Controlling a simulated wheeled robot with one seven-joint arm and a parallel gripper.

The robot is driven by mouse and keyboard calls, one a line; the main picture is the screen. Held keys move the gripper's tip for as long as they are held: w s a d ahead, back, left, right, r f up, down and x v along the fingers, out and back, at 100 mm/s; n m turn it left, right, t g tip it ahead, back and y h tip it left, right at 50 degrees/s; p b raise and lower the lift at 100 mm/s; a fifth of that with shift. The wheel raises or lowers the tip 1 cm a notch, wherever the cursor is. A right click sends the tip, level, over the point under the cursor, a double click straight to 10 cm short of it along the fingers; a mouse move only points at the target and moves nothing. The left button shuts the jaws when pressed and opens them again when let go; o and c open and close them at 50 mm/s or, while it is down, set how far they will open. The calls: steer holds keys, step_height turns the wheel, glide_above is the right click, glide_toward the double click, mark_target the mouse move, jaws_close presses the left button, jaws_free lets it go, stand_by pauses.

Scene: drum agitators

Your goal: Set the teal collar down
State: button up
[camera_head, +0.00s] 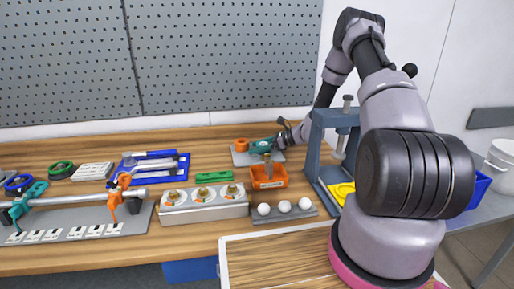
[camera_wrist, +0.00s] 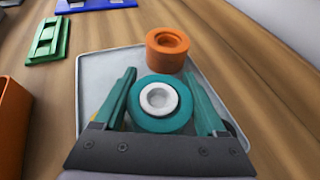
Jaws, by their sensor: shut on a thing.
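The teal collar (camera_wrist: 160,120) is a round ring with a white inner hub. It sits between the two teal fingers of my gripper (camera_wrist: 165,100), which is shut on it. It is over a light grey plate (camera_wrist: 95,70); whether it touches the plate I cannot tell. An orange collar (camera_wrist: 167,48) stands on the same plate, just beyond the teal one. In the head view the teal collar (camera_head: 261,147) shows beside the orange collar (camera_head: 241,144), at the back of the bench.
An orange bin (camera_head: 268,180) stands in front of the plate. A green block (camera_head: 214,177) lies to its left. A grey press frame (camera_head: 330,150) stands close on the right.

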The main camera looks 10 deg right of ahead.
mark_target(267, 143)
steer(key=o, duration=1.6)
steer(key=shift+f, duration=0.1)
steer(key=v, duration=0.7)
steer(key=shift+s+d, duration=0.1)
steer(key=shift+d, duration=0.05)
steer(key=s+a+r+n+g+h, duration=0.15)
steer(key=s+r+n, duration=0.45)
steer(key=r, duration=0.6)
steer(key=s+a+r+n+g+h, duration=0.1)
steer(key=s+a+r+n+h, duration=0.15)
steer(key=s+r+n, duration=0.7)
steer(key=s+d+r+n+t+h, duration=0.1)
steer(key=s+r+h, duration=0.1)
steer(key=s+r, duration=0.3)
steer(key=s+d+r+t+h, duration=0.2)
steer(key=s+r, duration=0.3)
steer(key=s, duration=0.2)
steer(key=s+d+r+n+t+h, duration=0.1)
steer(key=s+d+r+h, duration=0.1)
steer(key=s+r, duration=0.3)
steer(key=shift+s+r+n+t, duration=0.25)
steer(key=shift+s+n+t, duration=0.1)
steer(key=shift+s, duration=0.15)
